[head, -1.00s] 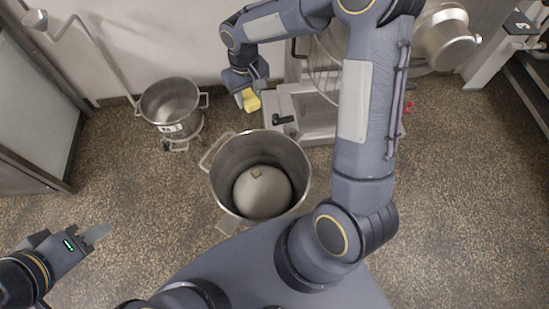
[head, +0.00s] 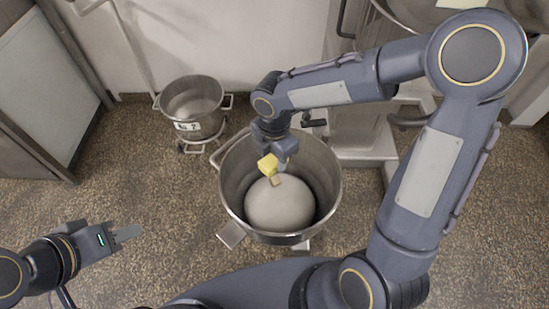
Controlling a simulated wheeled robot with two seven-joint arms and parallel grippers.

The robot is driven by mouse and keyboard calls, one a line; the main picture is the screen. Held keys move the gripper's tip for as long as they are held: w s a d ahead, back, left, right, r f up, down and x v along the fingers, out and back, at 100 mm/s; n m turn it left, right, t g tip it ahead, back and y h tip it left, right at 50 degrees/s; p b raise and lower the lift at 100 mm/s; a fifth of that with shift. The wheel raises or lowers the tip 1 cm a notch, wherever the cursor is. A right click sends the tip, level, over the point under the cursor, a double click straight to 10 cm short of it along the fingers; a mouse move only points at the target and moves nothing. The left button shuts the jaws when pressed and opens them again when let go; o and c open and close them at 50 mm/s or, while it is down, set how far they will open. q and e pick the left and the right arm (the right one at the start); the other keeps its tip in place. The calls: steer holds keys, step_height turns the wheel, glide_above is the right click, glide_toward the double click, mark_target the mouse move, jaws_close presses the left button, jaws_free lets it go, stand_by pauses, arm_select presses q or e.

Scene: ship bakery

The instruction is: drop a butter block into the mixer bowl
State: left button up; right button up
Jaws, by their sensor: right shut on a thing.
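A yellow butter block (head: 267,165) is held in my right gripper (head: 274,160), which is shut on it. The gripper hangs over the large steel mixer bowl (head: 332,199), toward its back side. The bowl stands open in the middle of the view.
A smaller steel bowl (head: 191,104) with handles stands on a low wheeled stand at the back left. Grey machine parts (head: 362,135) stand behind and right of the mixer bowl. The speckled floor (head: 130,180) at left is free.

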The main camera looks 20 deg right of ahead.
step_height(320, 180, down, 5)
steer(key=b, duration=0.4)
steer(key=shift+f, duration=0.1)
steer(key=o, duration=1.1)
step_height(320, 180, up, 8)
steer(key=shift+f+p, duration=0.1)
steer(key=shift+p, duration=1.05)
